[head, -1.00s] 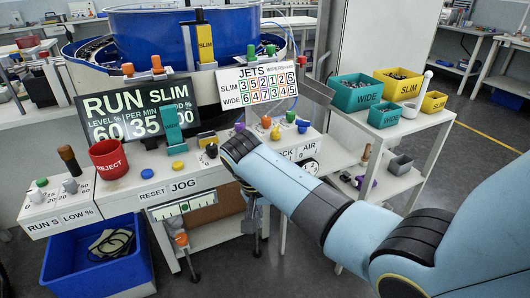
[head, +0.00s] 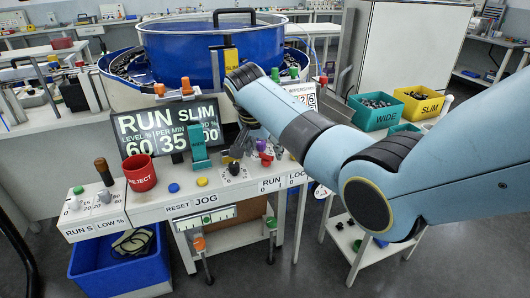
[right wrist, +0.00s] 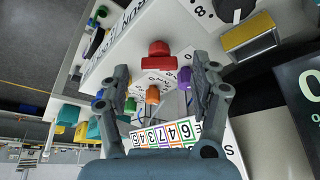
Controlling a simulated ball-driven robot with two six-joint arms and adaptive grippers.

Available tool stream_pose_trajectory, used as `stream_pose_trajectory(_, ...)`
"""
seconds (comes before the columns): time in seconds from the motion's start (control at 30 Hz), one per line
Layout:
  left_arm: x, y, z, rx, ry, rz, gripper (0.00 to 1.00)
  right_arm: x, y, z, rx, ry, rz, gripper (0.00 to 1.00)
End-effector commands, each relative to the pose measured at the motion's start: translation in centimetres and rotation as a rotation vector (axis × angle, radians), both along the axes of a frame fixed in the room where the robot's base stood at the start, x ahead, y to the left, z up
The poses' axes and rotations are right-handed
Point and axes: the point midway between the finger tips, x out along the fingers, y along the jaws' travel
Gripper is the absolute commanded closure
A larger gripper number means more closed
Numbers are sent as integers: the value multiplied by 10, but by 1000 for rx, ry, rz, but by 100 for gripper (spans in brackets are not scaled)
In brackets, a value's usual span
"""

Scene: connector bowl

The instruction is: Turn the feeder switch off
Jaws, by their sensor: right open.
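A red knob (right wrist: 158,50), probably the feeder switch, stands on a white marked plate on the control panel in the right wrist view. It also shows in the head view (head: 265,158). My right gripper (right wrist: 161,68) is open, with its fingers on either side of the knob in that picture; contact cannot be told. In the head view my right gripper (head: 241,145) hangs over the back of the panel, partly hidden by its own arm. The display (head: 165,130) reads RUN and SLIM. My left gripper is not in view.
A purple knob (right wrist: 185,76) and an orange knob (right wrist: 153,95) stand close to the red one. A black dial (head: 234,168) and yellow button (head: 202,182) are to its left. A red reject cup (head: 139,173) and the blue bowl (head: 190,55) are nearby.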

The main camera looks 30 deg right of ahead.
Motion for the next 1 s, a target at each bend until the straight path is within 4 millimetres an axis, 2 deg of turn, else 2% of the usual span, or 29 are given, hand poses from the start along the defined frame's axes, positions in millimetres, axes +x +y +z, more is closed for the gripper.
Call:
stream_pose_trajectory(0.13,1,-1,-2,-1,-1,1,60,2,-4,-10,0,0,0,37)
stream_pose_trajectory(0.4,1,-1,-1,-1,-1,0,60,2,-4,-11,0,0,0,37)
stream_pose_trajectory(0.83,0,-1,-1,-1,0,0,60,2,-4,-11,0,0,0,91)
stream_pose_trajectory(1.0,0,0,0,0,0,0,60,2,-4,-11,0,1,7,92)
